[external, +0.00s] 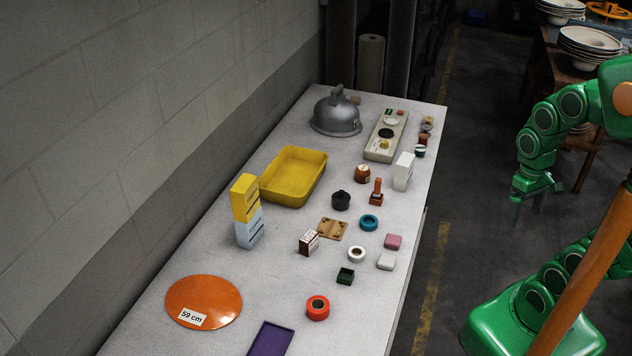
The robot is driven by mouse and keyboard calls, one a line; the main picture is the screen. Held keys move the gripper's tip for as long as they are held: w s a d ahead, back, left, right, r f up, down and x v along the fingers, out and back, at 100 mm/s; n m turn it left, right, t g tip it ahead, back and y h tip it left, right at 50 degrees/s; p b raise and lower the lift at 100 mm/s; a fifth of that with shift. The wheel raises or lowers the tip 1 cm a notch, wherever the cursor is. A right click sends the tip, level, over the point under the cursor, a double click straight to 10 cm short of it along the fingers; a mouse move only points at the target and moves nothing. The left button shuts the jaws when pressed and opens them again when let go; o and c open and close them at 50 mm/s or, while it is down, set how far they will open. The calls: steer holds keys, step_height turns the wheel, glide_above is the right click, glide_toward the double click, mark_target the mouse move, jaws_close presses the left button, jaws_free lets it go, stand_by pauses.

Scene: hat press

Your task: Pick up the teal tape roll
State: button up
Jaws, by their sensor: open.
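The teal tape roll (369,223) lies flat on the grey table, right of the middle, with its hole facing up. A brown wooden piece lies to its left and a pink block to its lower right, both apart from it. My gripper (516,213) hangs at the end of the green arm, to the right of the table and off its edge, over the dark floor. It is well away from the tape roll and holds nothing that I can see. Its fingers are dark and hard to make out.
Near the roll are the wooden piece (333,229), pink block (393,242), white roll (357,254), black pot (341,200) and orange-brown stamp (376,193). A yellow tray (293,176) and metal dome (336,114) stand farther back. An orange pole (592,275) crosses the right foreground.

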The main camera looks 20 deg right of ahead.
steer(key=w+a+f+m+g+y, duration=0.25)
steer(key=w+a+f+y, duration=0.2)
steer(key=w+a, duration=0.55)
steer(key=m+t+y, duration=0.5)
steer(key=m+y, duration=0.4)
steer(key=m, duration=0.7)
glide_toward(370, 220)
steer(key=shift+f, duration=0.15)
steer(key=shift+w+f, duration=0.1)
steer(key=shift+x, duration=3.9)
steer(key=c, duration=1.1)
steer(key=shift+r, duration=0.25)
steer(key=shift+c, duration=0.2)
